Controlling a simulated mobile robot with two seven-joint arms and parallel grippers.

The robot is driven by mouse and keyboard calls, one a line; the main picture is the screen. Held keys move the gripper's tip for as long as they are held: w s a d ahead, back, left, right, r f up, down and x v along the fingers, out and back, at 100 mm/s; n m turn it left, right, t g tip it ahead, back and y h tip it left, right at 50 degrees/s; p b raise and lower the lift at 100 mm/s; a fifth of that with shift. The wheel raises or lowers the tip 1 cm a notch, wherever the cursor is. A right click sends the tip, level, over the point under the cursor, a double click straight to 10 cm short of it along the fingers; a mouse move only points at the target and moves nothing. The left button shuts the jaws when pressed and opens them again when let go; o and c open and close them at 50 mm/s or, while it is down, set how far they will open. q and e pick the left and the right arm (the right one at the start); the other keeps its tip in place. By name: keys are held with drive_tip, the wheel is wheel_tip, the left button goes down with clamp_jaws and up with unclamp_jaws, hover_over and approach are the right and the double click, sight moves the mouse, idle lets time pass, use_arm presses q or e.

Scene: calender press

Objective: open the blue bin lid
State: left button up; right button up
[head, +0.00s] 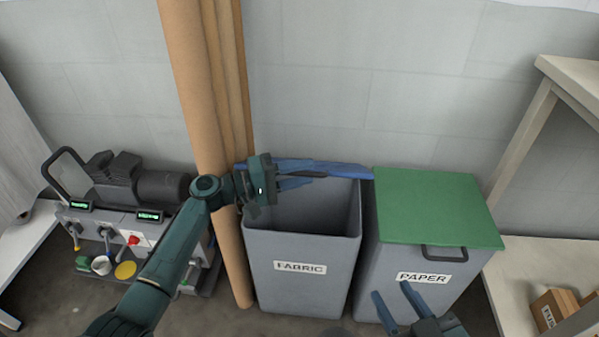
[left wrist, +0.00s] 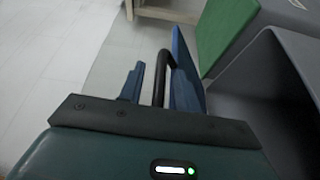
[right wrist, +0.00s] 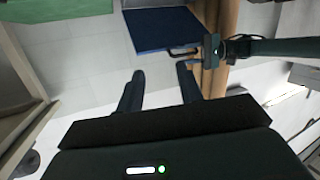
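The blue lid (head: 345,170) of the grey FABRIC bin (head: 301,290) stands raised at the bin's back edge, seen nearly edge-on in the head view. Its broad face (right wrist: 160,30) and black handle (right wrist: 182,52) show in the right wrist view. My left gripper (head: 312,179) is above the bin's open mouth, at the lid. In the left wrist view, the handle (left wrist: 160,75) lies between its parted fingers, with a gap to the left finger. Whether the other finger touches the handle or lid (left wrist: 184,65) is unclear. My right gripper (head: 390,289) is open and empty in front of the PAPER bin.
The PAPER bin (head: 410,289) with its shut green lid (head: 430,205) stands to the right. Tall brown rolls (head: 190,70) lean on the wall at the left, beside a pump-like machine (head: 135,185). A shelf (head: 515,285) with a cardboard box (head: 555,308) is at far right.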

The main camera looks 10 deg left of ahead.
use_arm(q)
wheel_tip(320, 180, up, 9)
drive_tip(key=p, duration=0.2)
drive_tip(key=shift+r+p, duration=0.2)
drive_tip(key=shift+p, duration=0.1)
drive_tip(key=shift+r, duration=0.4)
use_arm(e)
drive_tip(key=shift+s+d+r+m+g+h, duration=0.3)
drive_tip(key=shift+s+r+m+g, duration=0.1)
drive_tip(key=shift+s+g, duration=0.25)
drive_tip(key=shift+w, duration=0.1)
